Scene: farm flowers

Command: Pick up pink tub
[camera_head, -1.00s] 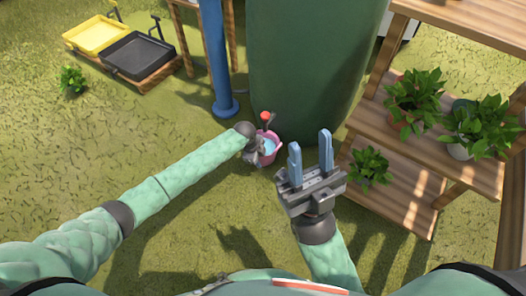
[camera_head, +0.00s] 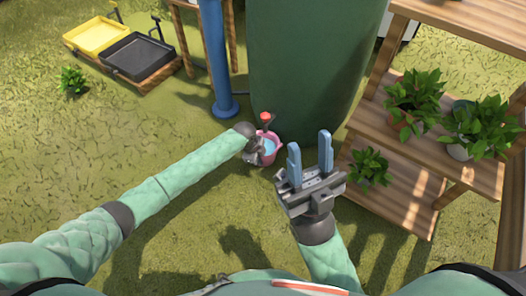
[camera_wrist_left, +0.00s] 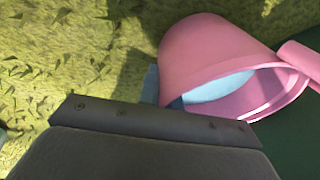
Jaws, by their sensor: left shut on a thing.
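My right gripper (camera_head: 310,160) is open and empty, fingers pointing up, to the right of the tub.
The large green tank (camera_head: 310,70) stands right behind the tub, with a red-handled tap (camera_head: 265,117) above it. A blue pipe (camera_head: 216,60) is to the left. A wooden shelf (camera_head: 440,165) with potted plants is at the right.

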